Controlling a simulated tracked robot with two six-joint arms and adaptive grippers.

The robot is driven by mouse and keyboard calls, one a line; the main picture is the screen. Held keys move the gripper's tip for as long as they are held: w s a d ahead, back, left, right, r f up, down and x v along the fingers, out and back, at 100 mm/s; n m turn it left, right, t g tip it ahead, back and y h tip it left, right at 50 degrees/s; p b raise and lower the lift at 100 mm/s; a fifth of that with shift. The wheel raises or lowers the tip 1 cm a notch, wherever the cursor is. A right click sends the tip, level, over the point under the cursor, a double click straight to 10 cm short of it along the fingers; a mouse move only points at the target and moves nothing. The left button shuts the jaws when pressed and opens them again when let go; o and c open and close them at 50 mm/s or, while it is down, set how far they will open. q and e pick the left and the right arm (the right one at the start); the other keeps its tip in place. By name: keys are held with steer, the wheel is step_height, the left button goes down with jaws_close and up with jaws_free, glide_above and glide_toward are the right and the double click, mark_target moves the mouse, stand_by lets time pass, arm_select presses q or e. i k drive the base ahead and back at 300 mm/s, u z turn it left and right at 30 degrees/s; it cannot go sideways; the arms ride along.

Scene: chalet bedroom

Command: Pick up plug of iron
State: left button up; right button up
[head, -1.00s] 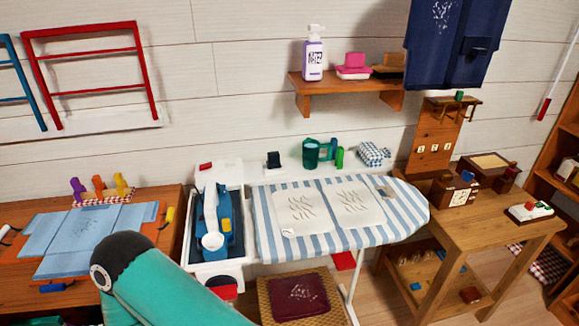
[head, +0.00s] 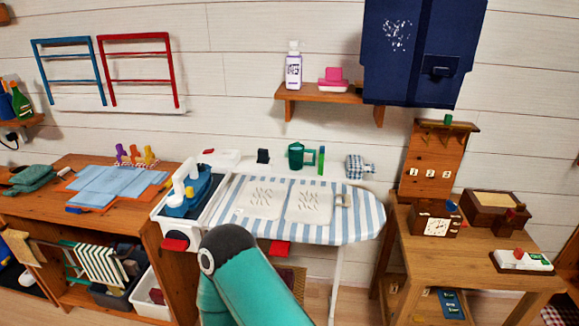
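A blue and white appliance with a raised white handle, which looks like the iron (head: 187,192), stands in a white tray at the left end of the striped ironing board (head: 362,220). A small black object (head: 263,156) stands behind the board against the wall; I cannot tell whether it is the iron's plug. At the far left, a black plug with a cord (head: 11,137) sits at a wall outlet; what it belongs to is unclear. A teal link of my arm rises at the bottom centre. Neither gripper is in view.
A wooden table (head: 488,265) with a clock and boxes stands on the right. A wooden cabinet (head: 60,213) with blue cloth on top stands on the left. A shelf (head: 325,94) with a bottle hangs above the board. A green mug (head: 297,155) stands behind the board.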

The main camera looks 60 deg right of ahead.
mark_target(263, 154)
steer(key=k, duration=0.9)
steer(key=z, duration=1)
steer(key=i, duration=0.9)
steer(key=z, duration=0.2)
